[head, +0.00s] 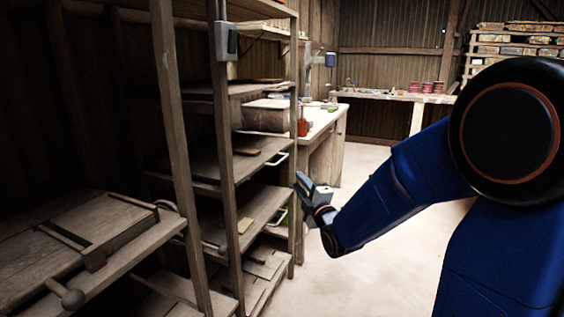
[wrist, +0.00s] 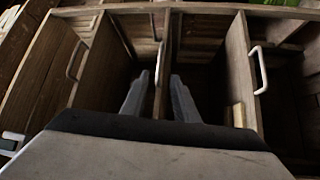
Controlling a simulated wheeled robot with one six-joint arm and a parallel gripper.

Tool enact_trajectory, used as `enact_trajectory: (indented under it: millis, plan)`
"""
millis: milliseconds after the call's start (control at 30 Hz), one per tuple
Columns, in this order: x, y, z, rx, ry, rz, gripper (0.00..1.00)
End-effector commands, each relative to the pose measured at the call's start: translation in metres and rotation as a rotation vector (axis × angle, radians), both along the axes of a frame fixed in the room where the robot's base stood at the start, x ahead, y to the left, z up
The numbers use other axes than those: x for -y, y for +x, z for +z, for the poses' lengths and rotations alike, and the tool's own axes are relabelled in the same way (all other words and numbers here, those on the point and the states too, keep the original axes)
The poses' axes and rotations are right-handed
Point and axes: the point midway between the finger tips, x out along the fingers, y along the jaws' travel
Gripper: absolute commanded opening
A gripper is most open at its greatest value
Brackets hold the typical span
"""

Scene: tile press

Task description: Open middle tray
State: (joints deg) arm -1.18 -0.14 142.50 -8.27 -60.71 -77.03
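A wooden rack holds several trays. One tray (head: 225,160) has a pale handle (head: 278,159) at its front right. A lower tray (head: 262,207) has another handle (head: 281,216). The pictures do not settle which is the middle tray. My gripper (head: 300,184) is in front of the rack, level with the space between these two handles and apart from both. In the wrist view my gripper's fingers (wrist: 160,76) are apart, with a thin wooden edge seen between them; contact cannot be told. There, one handle (wrist: 75,60) is left of the fingers and another (wrist: 257,70) right.
Rack posts (head: 226,150) stand left of my gripper. A small box (head: 226,41) is fixed to one post. A workbench (head: 325,122) with a red bottle (head: 303,127) stands behind the rack. The pale floor (head: 370,270) is clear right of the rack.

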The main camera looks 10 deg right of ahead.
Motion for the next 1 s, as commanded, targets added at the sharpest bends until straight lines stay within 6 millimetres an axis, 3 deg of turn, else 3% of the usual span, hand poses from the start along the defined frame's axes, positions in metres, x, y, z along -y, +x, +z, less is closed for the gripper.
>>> enact_trajectory:
  millis: [700,1000]
  plan:
    - [-0.018,0.118,0.016,-0.002,0.002,0.001,0.27]
    - [-0.023,0.155,0.022,-0.002,0.002,0.000,0.27]
